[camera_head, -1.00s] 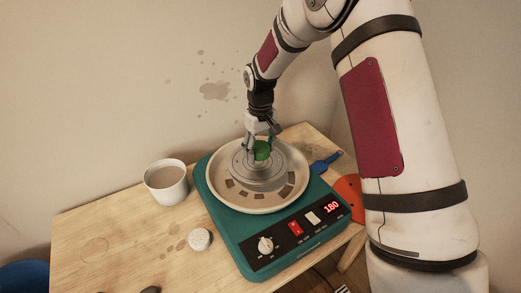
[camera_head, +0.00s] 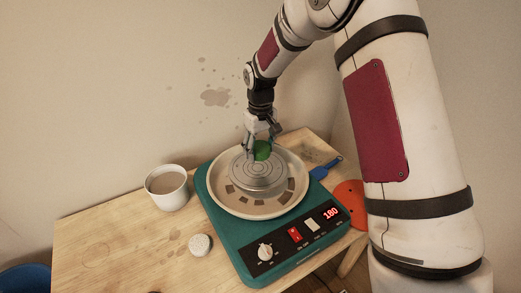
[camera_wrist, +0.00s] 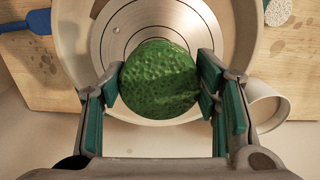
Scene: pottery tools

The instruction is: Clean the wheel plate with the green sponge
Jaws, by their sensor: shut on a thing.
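The green sponge (camera_wrist: 160,80) is round and pitted, held between the two fingers of my gripper (camera_wrist: 160,88). In the head view the sponge (camera_head: 262,151) shows under my gripper (camera_head: 262,146), over the back part of the grey wheel plate (camera_head: 256,178). The plate has concentric rings and also shows in the wrist view (camera_wrist: 113,38). I cannot tell for sure whether the sponge touches it. The plate sits inside a cream splash pan (camera_head: 222,193) with several brown patches, on a teal wheel base (camera_head: 218,221) whose red display reads 180.
A white cup (camera_head: 166,187) of brownish liquid stands left of the wheel. A pale round sponge-like piece (camera_head: 200,245) lies at the front. A blue-handled tool (camera_head: 325,168) and an orange disc (camera_head: 349,203) are on the right. The table's left part (camera_head: 110,240) is mostly clear.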

